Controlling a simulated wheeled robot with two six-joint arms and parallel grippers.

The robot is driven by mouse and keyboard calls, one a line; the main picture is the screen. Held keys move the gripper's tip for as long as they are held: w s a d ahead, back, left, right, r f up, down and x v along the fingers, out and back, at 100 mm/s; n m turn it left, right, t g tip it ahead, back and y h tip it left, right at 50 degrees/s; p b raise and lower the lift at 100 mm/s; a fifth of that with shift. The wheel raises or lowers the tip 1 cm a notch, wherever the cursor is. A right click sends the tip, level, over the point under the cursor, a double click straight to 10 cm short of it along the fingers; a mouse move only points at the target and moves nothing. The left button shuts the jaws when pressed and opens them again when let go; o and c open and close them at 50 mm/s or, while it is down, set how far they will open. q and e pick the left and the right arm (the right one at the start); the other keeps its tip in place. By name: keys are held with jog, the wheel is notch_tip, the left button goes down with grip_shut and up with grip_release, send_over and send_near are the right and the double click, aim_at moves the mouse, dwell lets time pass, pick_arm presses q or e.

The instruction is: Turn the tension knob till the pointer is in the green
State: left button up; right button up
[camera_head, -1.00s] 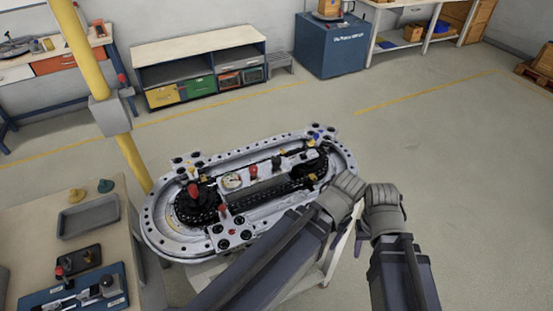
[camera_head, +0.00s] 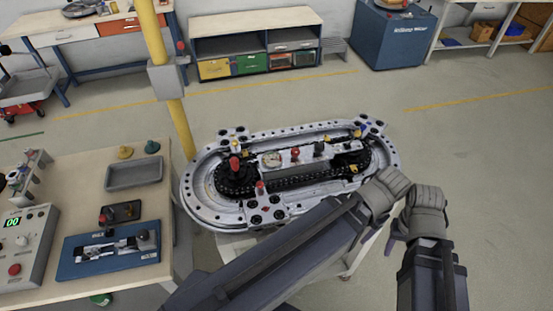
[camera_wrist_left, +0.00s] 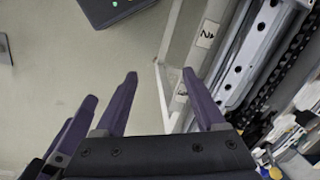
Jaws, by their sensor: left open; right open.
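The ring track (camera_head: 203,203) is a grey oval with a black chain, on a stand ahead of me. A round pale gauge (camera_head: 271,159) sits on its central bar; its pointer and green zone are too small to read. A red knob (camera_head: 295,153) and a dark green knob (camera_head: 319,149) stand right of it; I cannot tell which sets tension. My right gripper (camera_head: 393,238) is open and empty, right of the track and apart from it. My left gripper (camera_wrist_left: 160,74) is open and empty beside the track's side; in the head view its fingers are mostly hidden.
A yellow post (camera_head: 181,128) stands behind the track's left end. A bench (camera_head: 70,193) at left holds a grey tray (camera_head: 134,173), a blue fixture (camera_head: 80,262) and a control box. Cabinets line the back wall. The floor at right is clear.

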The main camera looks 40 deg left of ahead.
pick_arm(q)
jog(key=shift+o, duration=0.4)
jog(key=w+a+r+m+p, duration=0.1)
jog(key=w+a, duration=0.1)
jog(key=w, duration=0.2)
jog(key=w+a+r+m+p, duration=0.1)
jog(key=w+a, duration=0.2)
jog(key=w, duration=0.1)
jog(key=w+a+r+m+p, duration=0.1)
jog(key=w+a, duration=0.1)
jog(key=w, duration=0.2)
jog(key=shift+w+a+r, duration=0.1)
jog(key=shift+w+a, duration=0.05)
jog(key=shift+w, duration=0.1)
notch_tip(320, 180, up, 3)
jog(key=m+h+p, duration=0.1)
jog(key=m+p, duration=0.2)
jog(key=m, duration=0.2)
send_over(320, 145)
jog(key=shift+w, duration=0.2)
jog(key=shift+f, duration=0.25)
notch_tip(320, 145, down, 8)
jog(key=b, duration=0.7)
jog(key=shift+r+b, duration=0.15)
jog(key=shift+b, duration=0.25)
